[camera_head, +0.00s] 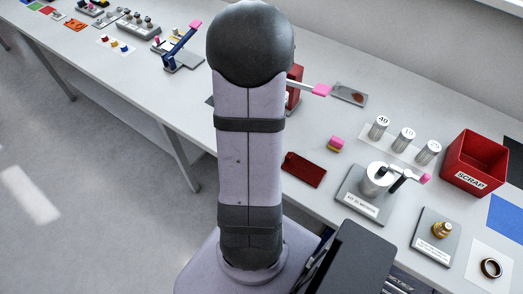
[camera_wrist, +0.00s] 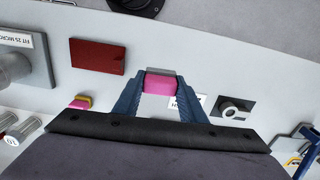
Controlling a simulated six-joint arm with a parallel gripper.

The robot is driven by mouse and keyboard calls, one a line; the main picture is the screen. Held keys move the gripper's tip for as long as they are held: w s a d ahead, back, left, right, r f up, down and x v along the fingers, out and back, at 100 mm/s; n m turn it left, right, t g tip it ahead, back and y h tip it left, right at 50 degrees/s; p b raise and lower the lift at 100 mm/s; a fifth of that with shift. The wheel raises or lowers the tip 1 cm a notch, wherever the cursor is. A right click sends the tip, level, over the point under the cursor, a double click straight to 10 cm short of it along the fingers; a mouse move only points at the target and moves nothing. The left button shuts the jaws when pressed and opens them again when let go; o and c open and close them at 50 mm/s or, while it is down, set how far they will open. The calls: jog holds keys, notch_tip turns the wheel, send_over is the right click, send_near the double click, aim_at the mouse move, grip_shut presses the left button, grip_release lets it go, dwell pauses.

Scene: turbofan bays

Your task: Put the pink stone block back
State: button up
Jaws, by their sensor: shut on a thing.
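My gripper (camera_wrist: 160,82) shows in the wrist view, its two blue fingers closed on a pink block (camera_wrist: 160,85) with a grey strip along its far edge. The block is held between the fingertips, with the pale table surface behind it. In the head view my arm hides the gripper and the held block. A separate pink and yellow block (camera_head: 335,144) lies on the table; it also shows in the wrist view (camera_wrist: 79,103), left of the gripper.
A dark red pad (camera_head: 304,169) lies near the table's front edge. Numbered cylinders (camera_head: 403,139), a grey fixture with a pink-tipped lever (camera_head: 376,181) and a red scrap bin (camera_head: 476,162) stand to the right. A grey plate with a ring (camera_wrist: 233,109) is right of the gripper.

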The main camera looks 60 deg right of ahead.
jog(key=shift+f+p, duration=1.1)
jog(key=shift+f, duration=3.9)
jog(key=shift+f, duration=0.1)
jog(key=shift+f, duration=0.1)
jog(key=o, duration=1)
jog(key=shift+o, duration=0.2)
notch_tip(320, 180, up, 12)
jog(key=b, duration=0.2)
jog(key=shift+r+b, duration=0.25)
jog(key=shift+b, duration=0.15)
